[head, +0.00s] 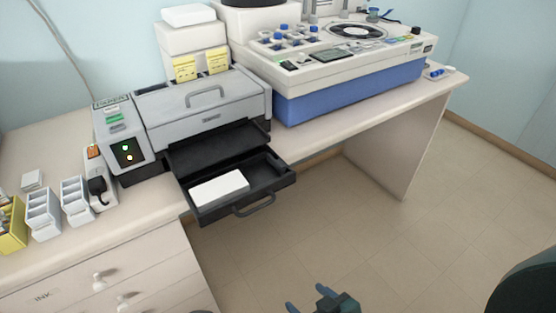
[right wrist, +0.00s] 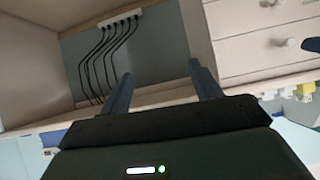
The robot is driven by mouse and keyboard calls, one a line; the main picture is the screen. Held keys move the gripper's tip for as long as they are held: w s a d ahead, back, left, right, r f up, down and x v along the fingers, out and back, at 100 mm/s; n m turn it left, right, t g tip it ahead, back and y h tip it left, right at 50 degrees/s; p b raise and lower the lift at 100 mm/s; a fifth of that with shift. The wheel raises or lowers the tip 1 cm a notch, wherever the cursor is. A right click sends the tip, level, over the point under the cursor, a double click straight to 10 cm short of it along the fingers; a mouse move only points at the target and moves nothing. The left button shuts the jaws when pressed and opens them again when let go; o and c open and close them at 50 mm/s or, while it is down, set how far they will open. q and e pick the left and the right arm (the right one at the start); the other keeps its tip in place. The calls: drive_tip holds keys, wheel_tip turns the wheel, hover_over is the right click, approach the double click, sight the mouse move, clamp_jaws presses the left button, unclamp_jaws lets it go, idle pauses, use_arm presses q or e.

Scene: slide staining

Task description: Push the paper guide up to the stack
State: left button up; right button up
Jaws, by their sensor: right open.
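The grey printer (head: 207,107) stands on the counter with its black paper drawer (head: 285,188) pulled out past the counter's front edge. A white paper stack (head: 219,188) lies in the left part of the drawer. The right part of the drawer is dark and looks empty of paper. The paper guide is black on black there, and I cannot pick it out clearly. My right gripper (head: 306,298) is open and empty, low in front of the drawer and apart from it. Its two fingers (right wrist: 163,85) show spread in the right wrist view. My left gripper is not in view.
A drawer handle (head: 256,206) juts out at the front. Small white holders (head: 43,214) and a handheld device (head: 97,180) stand left of the printer. A blue and white machine (head: 345,85) stands to the right. Open floor (head: 340,235) lies before the counter. Cables (right wrist: 105,60) hang under it.

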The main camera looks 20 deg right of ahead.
drive_tip(key=shift+c, duration=0.2)
idle(0.3)
drive_tip(key=shift+n+t+y, duration=0.3)
drive_tip(key=shift+t+y, duration=0.1)
drive_tip(key=shift+t, duration=0.3)
drive_tip(key=w+d+r, duration=0.1)
drive_tip(key=w+r, duration=0.1)
drive_tip(key=r, duration=0.1)
drive_tip(key=w+d+r+p, duration=0.1)
drive_tip(key=w+r, duration=0.2)
drive_tip(key=r, duration=0.1)
drive_tip(key=w+d+r, duration=0.1)
drive_tip(key=w+r, duration=0.2)
drive_tip(key=r, duration=0.1)
drive_tip(key=shift+w+d+r, duration=0.1)
drive_tip(key=shift+w+r, duration=0.05)
drive_tip(key=shift+w, duration=0.1)
drive_tip(key=c, duration=0.5)
drive_tip(key=p, duration=0.1)
approach(281, 163)
drive_tip(key=s+f+v, duration=0.1)
drive_tip(key=v, duration=0.5)
drive_tip(key=shift+c, duration=0.2)
drive_tip(key=shift+t, duration=0.4)
drive_tip(key=p+x, duration=0.1)
drive_tip(key=x, duration=1.2)
drive_tip(key=shift+w, duration=0.3)
drive_tip(key=shift+c, duration=0.4)
clamp_jaws()
